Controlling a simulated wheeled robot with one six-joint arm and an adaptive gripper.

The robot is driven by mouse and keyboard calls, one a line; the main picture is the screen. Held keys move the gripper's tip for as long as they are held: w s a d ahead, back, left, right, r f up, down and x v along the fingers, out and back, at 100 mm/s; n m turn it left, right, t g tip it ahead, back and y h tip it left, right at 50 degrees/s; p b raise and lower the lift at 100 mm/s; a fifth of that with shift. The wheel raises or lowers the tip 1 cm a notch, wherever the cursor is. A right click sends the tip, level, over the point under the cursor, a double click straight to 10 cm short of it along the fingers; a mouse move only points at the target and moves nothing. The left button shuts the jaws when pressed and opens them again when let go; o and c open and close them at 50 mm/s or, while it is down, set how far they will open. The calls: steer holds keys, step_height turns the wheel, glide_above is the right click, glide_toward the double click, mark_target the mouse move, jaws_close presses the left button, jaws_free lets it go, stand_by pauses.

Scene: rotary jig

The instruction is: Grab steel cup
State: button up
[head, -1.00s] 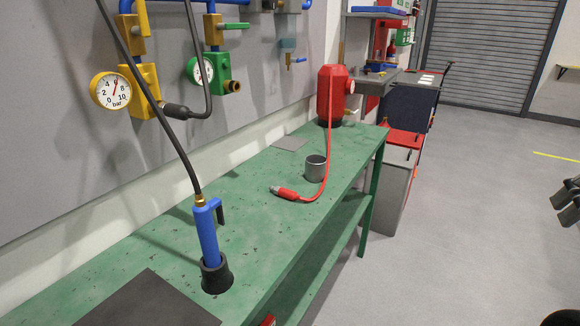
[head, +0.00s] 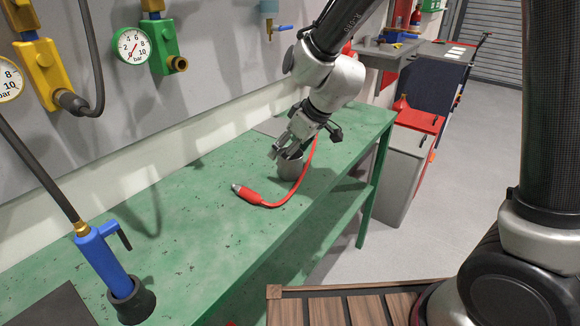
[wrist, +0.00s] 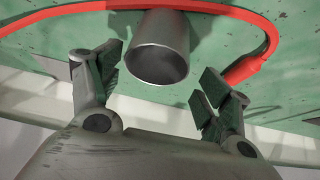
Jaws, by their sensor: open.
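The steel cup (head: 289,168) stands upright on the green workbench (head: 190,215), a plain grey cylinder with an open top. In the wrist view the cup (wrist: 158,50) shows between and just beyond the fingertips, its open mouth facing the camera. My gripper (head: 290,145) is at the cup's rim in the head view and covers part of its top. In the wrist view my gripper (wrist: 160,88) has its two fingers spread wide, with nothing held between them. I cannot tell whether a finger touches the cup.
A red cable with a red connector (head: 250,194) lies on the bench and curves close around the cup. A blue tool (head: 105,262) on a hose stands at the near left. The wall behind carries gauges (head: 132,45) and valves. The bench's middle is clear.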

steer(key=x, duration=0.4)
steer(key=d+x, duration=0.1)
steer(key=shift+w+a+f, duration=0.2)
steer(key=shift+f, duration=0.35)
steer(key=c, duration=1.1)
steer(key=shift+o, duration=0.2)
